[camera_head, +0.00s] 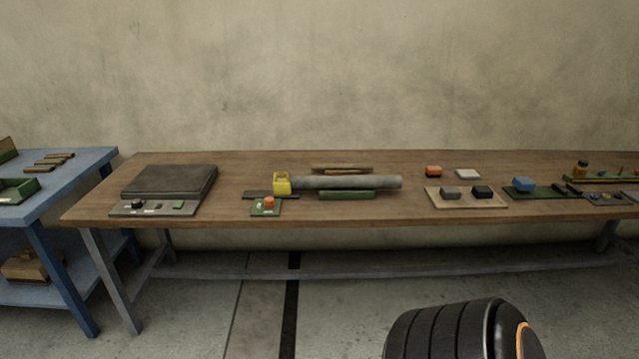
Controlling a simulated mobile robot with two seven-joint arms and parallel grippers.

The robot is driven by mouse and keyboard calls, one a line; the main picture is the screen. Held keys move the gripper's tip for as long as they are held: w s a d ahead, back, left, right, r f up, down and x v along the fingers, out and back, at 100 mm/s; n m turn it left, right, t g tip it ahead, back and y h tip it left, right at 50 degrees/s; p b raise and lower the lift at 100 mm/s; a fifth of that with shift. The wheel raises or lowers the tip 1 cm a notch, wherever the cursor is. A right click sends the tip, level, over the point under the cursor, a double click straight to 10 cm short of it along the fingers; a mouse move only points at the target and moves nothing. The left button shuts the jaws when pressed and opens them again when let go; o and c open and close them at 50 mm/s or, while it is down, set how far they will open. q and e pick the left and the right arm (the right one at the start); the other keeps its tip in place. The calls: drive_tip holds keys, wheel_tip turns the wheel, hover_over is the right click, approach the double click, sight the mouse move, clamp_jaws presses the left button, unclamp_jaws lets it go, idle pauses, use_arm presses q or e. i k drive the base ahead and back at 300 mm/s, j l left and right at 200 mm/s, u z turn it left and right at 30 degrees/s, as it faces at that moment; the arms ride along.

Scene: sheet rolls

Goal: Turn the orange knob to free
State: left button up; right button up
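The orange knob (269,201) sits on a small green plate (265,210) near the front of the long wooden table, left of its middle. A yellow block-shaped part (282,183) stands just behind the knob. A long grey roll (345,182) extends right from the yellow part, with a green bar (346,195) along its front. The knob's pointer and markings are too small to read. Neither gripper shows; only a dark rounded part of my own body is at the bottom right, well in front of the table.
A dark slab with a control panel (153,208) lies at the table's left. To the right stand a beige tray (466,203) with dark blocks, an orange block (433,171) and a blue block (524,184). A blue table (62,172) is at far left. Floor in front looks clear.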

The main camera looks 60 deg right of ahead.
sight(269, 202)
drive_tip(key=z, duration=1.65)
